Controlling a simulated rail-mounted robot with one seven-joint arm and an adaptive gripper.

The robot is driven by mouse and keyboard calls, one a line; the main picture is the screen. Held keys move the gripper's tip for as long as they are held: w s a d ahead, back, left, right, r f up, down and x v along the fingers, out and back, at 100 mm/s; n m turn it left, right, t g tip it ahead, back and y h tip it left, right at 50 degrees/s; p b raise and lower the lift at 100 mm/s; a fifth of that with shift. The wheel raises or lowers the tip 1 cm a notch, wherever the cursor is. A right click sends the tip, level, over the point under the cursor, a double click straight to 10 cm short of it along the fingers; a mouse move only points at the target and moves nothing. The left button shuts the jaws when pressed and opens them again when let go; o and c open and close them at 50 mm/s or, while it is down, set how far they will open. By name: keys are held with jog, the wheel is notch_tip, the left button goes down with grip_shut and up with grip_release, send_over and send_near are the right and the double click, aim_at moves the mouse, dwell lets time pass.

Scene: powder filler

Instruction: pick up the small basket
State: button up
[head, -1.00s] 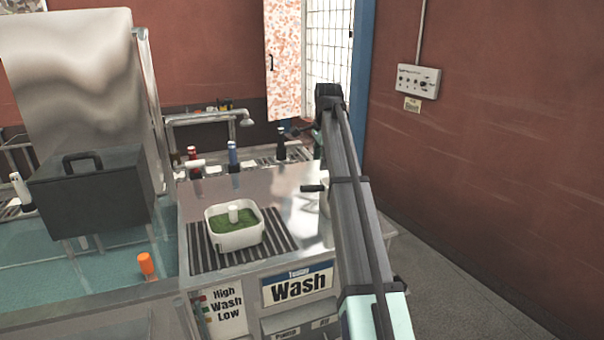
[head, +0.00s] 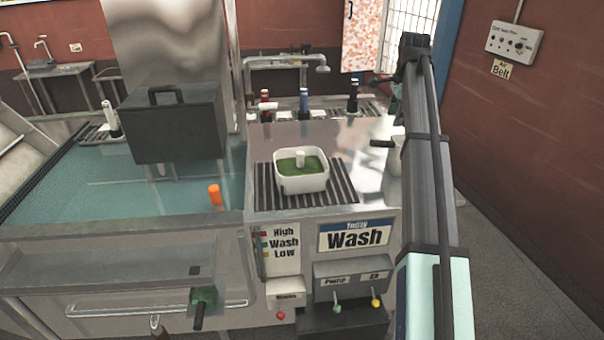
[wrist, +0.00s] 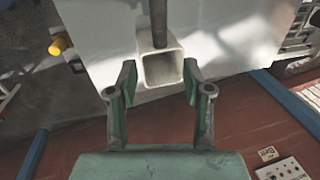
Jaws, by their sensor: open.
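The small basket (head: 396,158) looks like a small white container with a dark handle sticking out to the left, on the right part of the metal counter. My arm hides most of it in the head view. In the wrist view the basket (wrist: 160,69) is a pale, hollow square with the dark handle running away from it to the top edge. My gripper (wrist: 160,76) is open and empty, with one finger on each side of the basket's near part. I cannot tell whether the fingers touch it or are above it.
A white tub (head: 302,182) with green contents stands on a black striped rack (head: 335,190) on the counter (head: 350,140). Several bottles (head: 304,103) and a bent pipe (head: 290,60) are behind. A dark box (head: 175,125) is over the teal basin at left. A red wall (head: 520,130) bounds the right.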

dwell(0.4)
jog(key=shift+o, duration=0.7)
